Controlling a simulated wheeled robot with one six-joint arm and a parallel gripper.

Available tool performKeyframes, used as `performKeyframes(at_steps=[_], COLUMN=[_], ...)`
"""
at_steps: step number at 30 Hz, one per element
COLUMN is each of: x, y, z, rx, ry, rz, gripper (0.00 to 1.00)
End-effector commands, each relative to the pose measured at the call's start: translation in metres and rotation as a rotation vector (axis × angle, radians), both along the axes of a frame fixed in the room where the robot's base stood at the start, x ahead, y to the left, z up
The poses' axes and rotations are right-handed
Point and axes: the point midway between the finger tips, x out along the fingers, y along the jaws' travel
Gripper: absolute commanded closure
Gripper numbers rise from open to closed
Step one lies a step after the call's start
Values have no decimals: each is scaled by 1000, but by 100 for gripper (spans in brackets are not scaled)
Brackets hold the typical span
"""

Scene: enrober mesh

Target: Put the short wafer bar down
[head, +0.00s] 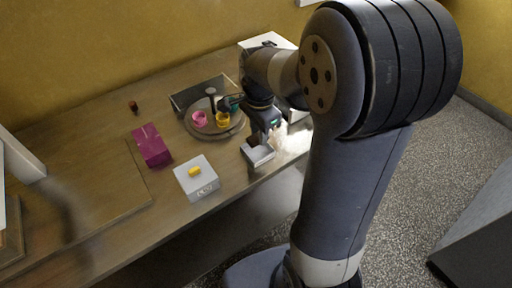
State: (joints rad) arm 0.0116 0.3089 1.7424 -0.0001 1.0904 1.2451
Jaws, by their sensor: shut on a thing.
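My gripper (263,133) is small in the head view and points down at the front right of the table, above a small grey block-like tray (259,154). It is shut on a dark brown piece (253,140), which looks like the short wafer bar. The bar's far parts are hidden by the gripper. I cannot tell whether the bar touches the grey tray or hangs just above it.
A round tray (232,130) with a pink cup (199,118) and a yellow cup (222,119) stands close left of my gripper. A white box (198,187) with a yellow piece (195,171), a magenta box (152,146) and a small brown item (133,106) stand farther left.

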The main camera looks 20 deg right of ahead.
Motion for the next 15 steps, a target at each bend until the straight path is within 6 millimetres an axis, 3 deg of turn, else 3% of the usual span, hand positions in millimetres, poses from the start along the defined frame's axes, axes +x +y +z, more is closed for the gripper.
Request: performKeyframes(at_steps=[10,15], x=[0,0], y=[0,0], z=[-42,-50], rx=[0,0], ry=[3,-1], rz=[0,0], gripper=[88,88])
